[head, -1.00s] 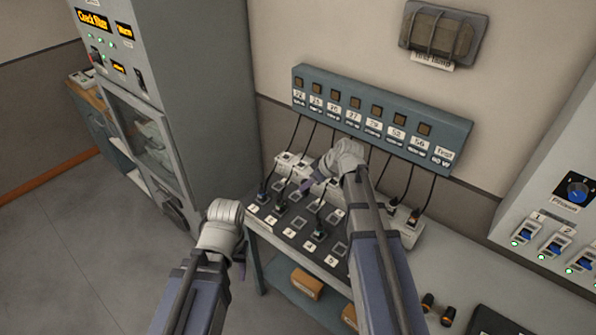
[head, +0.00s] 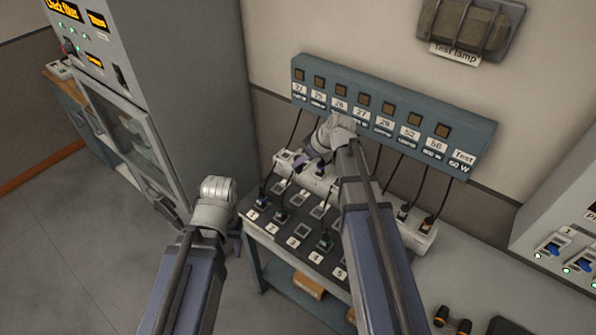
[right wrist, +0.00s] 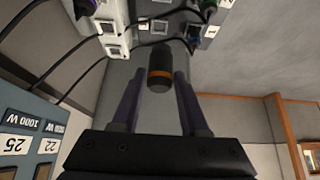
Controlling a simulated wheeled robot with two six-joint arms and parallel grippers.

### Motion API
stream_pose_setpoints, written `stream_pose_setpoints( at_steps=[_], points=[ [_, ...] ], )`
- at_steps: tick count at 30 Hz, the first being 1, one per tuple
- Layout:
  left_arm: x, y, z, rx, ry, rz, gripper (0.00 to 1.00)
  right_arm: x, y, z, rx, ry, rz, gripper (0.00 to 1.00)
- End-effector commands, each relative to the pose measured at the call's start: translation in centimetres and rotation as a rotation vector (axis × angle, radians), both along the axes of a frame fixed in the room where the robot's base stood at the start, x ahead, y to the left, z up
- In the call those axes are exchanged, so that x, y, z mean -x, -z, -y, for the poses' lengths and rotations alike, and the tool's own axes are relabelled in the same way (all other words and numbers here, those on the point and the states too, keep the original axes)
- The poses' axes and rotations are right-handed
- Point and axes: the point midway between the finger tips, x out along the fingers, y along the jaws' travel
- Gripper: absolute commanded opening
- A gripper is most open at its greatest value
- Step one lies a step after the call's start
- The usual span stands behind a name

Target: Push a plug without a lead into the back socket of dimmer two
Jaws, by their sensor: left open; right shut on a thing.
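A black plug with an orange band and no lead (right wrist: 160,75) sits between my right gripper's purple fingers (right wrist: 159,84) in the right wrist view; the gripper is shut on it. In the head view my right gripper (head: 305,165) is above the back of the dark dimmer panel (head: 268,229); the plug is not clear there. The panel is numbered from 1 at the left. Dimmer two's front socket holds a plug with a lead (head: 281,216). Its back socket (head: 298,200) looks empty. My left gripper (head: 238,245) is open and empty, left of the panel.
A white socket strip (head: 427,237) with leads runs behind the panel. Leads hang from the blue labelled wall box (head: 385,116), close to my right arm. Two orange-banded black plugs (head: 440,315) stand on the bench (head: 405,288) at the right. A grey cabinet (head: 195,90) rises at the left.

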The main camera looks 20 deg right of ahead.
Motion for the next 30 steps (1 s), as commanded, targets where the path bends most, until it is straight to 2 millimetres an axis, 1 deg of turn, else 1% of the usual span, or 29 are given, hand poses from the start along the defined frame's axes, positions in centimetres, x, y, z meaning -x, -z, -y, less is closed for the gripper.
stream_pose_setpoints(
  at_steps=[2, 3, 8, 14, 15, 17, 25, 30],
  points=[
    [0.0, 0.0, 0.0, 0.0, 0.0, 0.0, 0.5, 0.0, 0.0, 0.0, 0.0, 0.0, 0.0, 0.0],
    [0.0, 0.7, 0.0, 0.0, 0.0, 0.0, 0.5, 0.0, 0.7, 0.0, 0.0, 0.0, 0.0, 0.0],
    [0.0, 1.7, 0.0, 0.0, 0.001, 0.0, 0.5, 0.0, 1.7, 0.0, 0.0, 0.0, 0.0, 0.0],
    [0.0, 3.5, 0.0, 0.0, 0.002, 0.0, 0.5, 0.0, 3.5, 0.0, 0.0, 0.0, 0.0, 0.0],
    [0.0, 4.3, 0.0, -0.001, 0.002, 0.0, 0.5, 0.0, 4.3, 0.0, 0.0, 0.0, 0.0, 0.0],
    [0.0, 5.0, 0.0, -0.001, 0.002, 0.0, 0.5, 0.0, 5.0, 0.0, 0.0, 0.0, 0.0, 0.0],
    [0.0, 9.0, 0.0, -0.001, 0.004, 0.0, 0.5, 0.0, 8.9, 0.0, 0.0, 0.0, 0.0, 0.0],
    [0.0, 10.0, 0.0, -0.001, 0.005, 0.0, 0.5, 0.0, 10.0, 0.0, 0.0, 0.0, 0.0, 0.0]
  ],
)
